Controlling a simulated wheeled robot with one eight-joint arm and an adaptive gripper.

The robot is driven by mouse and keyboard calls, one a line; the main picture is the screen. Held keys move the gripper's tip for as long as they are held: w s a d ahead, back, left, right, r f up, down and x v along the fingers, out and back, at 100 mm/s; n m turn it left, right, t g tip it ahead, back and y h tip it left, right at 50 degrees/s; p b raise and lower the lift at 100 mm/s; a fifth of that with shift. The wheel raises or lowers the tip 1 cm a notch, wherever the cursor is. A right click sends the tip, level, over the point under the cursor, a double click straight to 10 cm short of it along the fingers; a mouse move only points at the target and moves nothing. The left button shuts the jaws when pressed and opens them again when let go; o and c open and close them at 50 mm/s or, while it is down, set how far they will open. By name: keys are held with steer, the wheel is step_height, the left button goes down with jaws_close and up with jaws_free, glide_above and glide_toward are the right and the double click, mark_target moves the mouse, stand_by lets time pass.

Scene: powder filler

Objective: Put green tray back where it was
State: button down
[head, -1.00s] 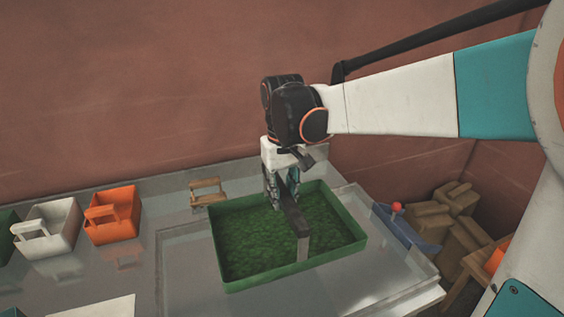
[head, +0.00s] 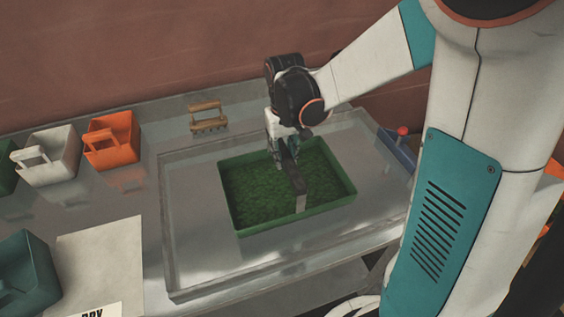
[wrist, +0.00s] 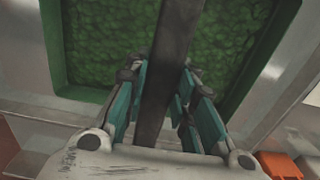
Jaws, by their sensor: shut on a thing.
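The green tray (head: 240,222) is a shallow rectangular box filled with green powder or granules, with a dark bar handle (head: 297,183) across its middle. It is over the recessed area of the metal counter; whether it touches the surface I cannot tell. My gripper (head: 283,158) is at the far part of the handle, pointing down, with its fingers closed on it. In the wrist view, the teal finger pads of my gripper (wrist: 160,100) lie on both sides of the dark handle (wrist: 170,60), and the tray's green rim (wrist: 85,95) shows below the granules.
An orange bin (head: 112,141), a white bin (head: 47,157) and a teal bin (head: 28,272) stand at left. A small wooden rack (head: 208,117) stands behind the tray. A paper sheet (head: 103,262) lies at front left. A blue device with a red knob (head: 402,131) is at right. The recess (head: 200,265) is bare in front.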

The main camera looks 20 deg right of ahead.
steer(key=shift+f+b, duration=0.45)
steer(key=shift+f, duration=1.6)
steer(key=c, duration=1.3)
jaws_free()
steer(key=shift+f, duration=0.1)
steer(key=shift+c, duration=0.2)
